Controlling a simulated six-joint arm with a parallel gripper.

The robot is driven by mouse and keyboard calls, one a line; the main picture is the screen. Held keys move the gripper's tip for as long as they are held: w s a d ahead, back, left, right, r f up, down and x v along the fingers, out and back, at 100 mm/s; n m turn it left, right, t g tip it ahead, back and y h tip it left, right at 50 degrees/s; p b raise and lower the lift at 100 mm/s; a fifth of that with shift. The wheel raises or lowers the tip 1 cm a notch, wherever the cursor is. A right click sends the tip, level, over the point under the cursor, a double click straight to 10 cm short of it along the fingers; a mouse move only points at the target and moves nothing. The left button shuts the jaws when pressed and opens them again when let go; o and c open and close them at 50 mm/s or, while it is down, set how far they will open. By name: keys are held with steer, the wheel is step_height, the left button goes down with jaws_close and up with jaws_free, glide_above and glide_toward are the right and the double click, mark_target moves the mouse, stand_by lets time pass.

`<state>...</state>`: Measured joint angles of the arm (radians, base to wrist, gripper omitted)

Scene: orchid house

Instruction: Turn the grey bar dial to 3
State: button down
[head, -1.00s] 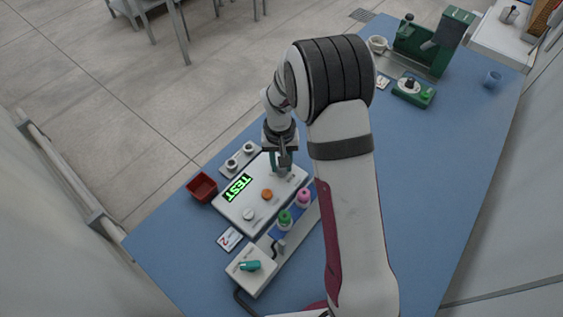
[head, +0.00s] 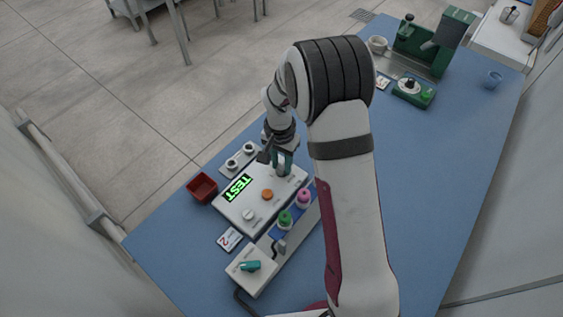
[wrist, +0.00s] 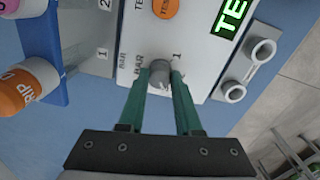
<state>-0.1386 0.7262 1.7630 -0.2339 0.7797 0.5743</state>
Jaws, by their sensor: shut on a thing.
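The grey bar dial (wrist: 159,75) sits near the edge of the white panel box (wrist: 128,45) in the wrist view. The marks "BAR" and "1" are printed beside it; I cannot read a 3 there. My gripper (wrist: 161,74) has its two green fingers on either side of the dial and is shut on it. In the head view my gripper (head: 281,170) is over the far right corner of the panel box (head: 240,218), and its fingers mostly hide the dial. The box's display (head: 238,188) reads "TEST" in green.
An orange button (head: 267,194) and a white knob (head: 249,214) are on the same box. A pink-topped bottle (head: 303,197) and a green-topped one (head: 285,217) stand close to its right. A red tray (head: 202,187) is at left.

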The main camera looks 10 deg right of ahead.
mark_target(280, 166)
stand_by(0.3)
steer(key=c, duration=0.6)
jaws_free()
steer(key=shift+r, duration=0.1)
step_height(280, 166, up, 16)
steer(key=shift+a+f, duration=0.15)
steer(key=shift+f, duration=0.05)
steer(key=shift+w, duration=0.1)
